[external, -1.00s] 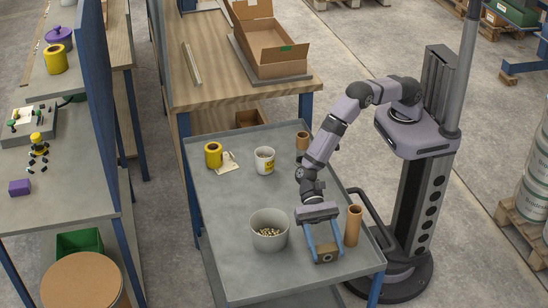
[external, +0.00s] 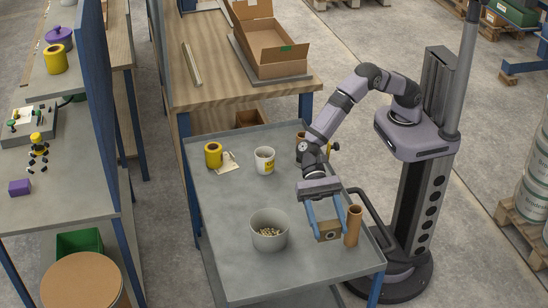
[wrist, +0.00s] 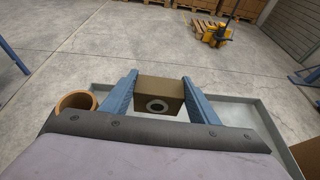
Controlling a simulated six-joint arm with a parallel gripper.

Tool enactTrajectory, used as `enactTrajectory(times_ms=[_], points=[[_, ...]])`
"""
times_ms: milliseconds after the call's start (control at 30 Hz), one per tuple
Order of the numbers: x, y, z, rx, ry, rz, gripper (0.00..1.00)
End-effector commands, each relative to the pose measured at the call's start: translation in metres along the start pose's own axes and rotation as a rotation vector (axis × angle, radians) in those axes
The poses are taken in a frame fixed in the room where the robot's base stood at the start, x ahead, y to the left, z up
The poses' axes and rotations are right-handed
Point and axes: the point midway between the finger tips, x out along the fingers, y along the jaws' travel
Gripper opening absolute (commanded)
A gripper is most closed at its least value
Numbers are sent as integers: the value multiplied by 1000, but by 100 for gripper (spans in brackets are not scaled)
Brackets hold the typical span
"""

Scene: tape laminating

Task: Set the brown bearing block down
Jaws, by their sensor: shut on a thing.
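The brown bearing block (external: 328,231), a small box with a round metal-ringed hole, is between the blue fingers of my gripper (external: 329,236). In the wrist view the block (wrist: 160,90) sits level between both fingertips, its ringed hole facing the camera. My gripper is shut on it. The block appears held above the grey cart top (external: 220,255), near its right side; the exact gap below it cannot be told. A brown cardboard tube (external: 353,225) stands upright close to the right of the block.
A grey bowl of small pieces (external: 269,230) stands left of my gripper. Farther back are a white mug (external: 264,160), a yellow roll (external: 213,154) and a brown cylinder (external: 301,147), partly hidden by my arm. The cart's front left and middle are clear.

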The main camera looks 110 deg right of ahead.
Motion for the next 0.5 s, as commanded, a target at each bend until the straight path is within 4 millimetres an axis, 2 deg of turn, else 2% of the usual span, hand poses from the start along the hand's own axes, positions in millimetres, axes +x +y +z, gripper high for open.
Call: enactTrajectory(times_ms=[267, 367, 500], points=[[-10, -11, -2, 7, -4, -23, 5], [-24, -25, -7, 19, -4, -52, 5], [-56, -55, -18, 44, -5, -116, 5]])
